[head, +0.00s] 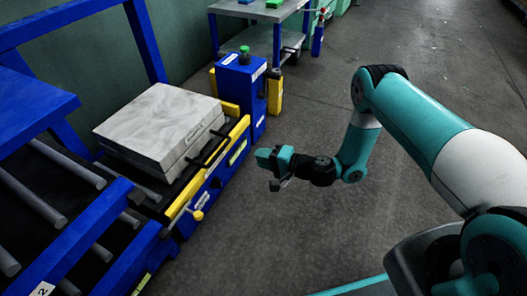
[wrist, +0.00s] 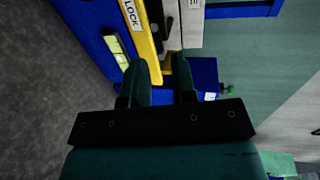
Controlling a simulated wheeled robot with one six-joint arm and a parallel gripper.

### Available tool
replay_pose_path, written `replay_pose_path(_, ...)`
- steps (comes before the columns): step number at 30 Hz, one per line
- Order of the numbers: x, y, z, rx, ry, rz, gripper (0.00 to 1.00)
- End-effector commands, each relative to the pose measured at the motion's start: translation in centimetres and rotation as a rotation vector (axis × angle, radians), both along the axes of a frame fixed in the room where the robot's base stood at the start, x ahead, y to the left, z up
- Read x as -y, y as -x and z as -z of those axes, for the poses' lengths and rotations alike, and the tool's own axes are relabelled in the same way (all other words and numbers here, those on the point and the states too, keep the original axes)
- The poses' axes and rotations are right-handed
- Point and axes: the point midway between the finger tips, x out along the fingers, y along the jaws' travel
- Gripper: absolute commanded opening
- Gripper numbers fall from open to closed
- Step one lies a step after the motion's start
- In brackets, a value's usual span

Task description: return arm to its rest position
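My gripper (head: 270,170) is in the middle of the head view, held out over open floor to the right of the press. My teal arm reaches to it from the right side and bends downward at the elbow. In the wrist view the two dark teal fingers of my gripper (wrist: 164,72) stand apart with a gap between them. Nothing is held in the gap. Beyond the fingers are the press's yellow edge (wrist: 142,40) and blue side, which look apart from my gripper in the head view.
A pale grey block (head: 160,125) lies on the press at left, beside rollers (head: 35,195). A blue post (head: 240,90) with a green button stands behind. A yellow-knobbed lever (head: 198,215) sticks out nearby. A grey cart (head: 250,10) is at the back. Floor at centre and right is clear.

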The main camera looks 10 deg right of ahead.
Motion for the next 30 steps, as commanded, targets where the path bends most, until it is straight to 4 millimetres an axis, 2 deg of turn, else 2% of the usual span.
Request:
replay_pose_path(17, 0.2, 0.2, 0.0, 0.001, 0.000, -0.001, 0.25)
replay_pose_path(20, -0.2, -0.1, -1.2, 0.014, 0.010, -0.025, 0.25)
replay_pose_path(23, -1.3, -0.4, -4.7, 0.052, 0.046, -0.104, 0.25)
replay_pose_path(26, -3.0, -0.3, -10.1, 0.108, 0.113, -0.234, 0.25)
replay_pose_path(30, -5.1, 1.6, -18.0, 0.174, 0.242, -0.439, 0.25)
